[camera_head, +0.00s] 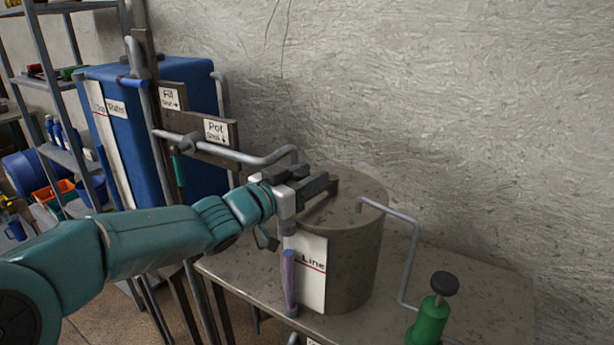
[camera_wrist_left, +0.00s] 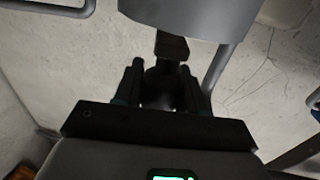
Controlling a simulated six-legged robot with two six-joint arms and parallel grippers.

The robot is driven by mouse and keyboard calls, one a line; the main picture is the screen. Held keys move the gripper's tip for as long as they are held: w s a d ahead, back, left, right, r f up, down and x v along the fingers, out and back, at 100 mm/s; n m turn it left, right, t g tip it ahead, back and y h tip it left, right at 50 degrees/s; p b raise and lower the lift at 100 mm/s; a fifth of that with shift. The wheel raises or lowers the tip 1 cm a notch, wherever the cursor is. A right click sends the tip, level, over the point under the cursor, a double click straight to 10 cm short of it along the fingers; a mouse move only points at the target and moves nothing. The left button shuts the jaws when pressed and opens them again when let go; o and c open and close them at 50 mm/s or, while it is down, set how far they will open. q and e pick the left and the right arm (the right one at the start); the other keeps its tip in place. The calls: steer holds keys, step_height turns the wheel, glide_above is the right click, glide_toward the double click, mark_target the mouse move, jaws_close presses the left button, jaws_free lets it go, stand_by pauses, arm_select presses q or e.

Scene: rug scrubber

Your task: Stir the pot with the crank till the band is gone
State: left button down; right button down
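A grey pot (camera_head: 355,262) stands on the table, with a white label reading "Line" (camera_head: 312,275) and a red line on its front. A purple upright tube (camera_head: 289,275) is beside the label; I cannot make out a separate band in it. My left gripper (camera_head: 312,184) is over the pot's top, its fingers around the dark crank (camera_wrist_left: 172,47). In the left wrist view the dark handle fills the gap between the fingers (camera_wrist_left: 160,80). Part of the crank is hidden by the gripper. My right gripper is not in view.
A grey bent pipe (camera_head: 408,262) runs from the pot to a green pump with a black knob (camera_head: 430,318) at right. The table's right part (camera_head: 480,285) is mostly clear.

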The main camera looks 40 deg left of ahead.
arm_select(q)
steer(key=c, duration=0.7)
jaws_free()
steer(key=shift+c, duration=0.2)
steer(key=s+a, duration=0.2)
steer(key=s, duration=1.4)
steer(key=shift+a+b, duration=0.2)
steer(key=shift+b, duration=0.15)
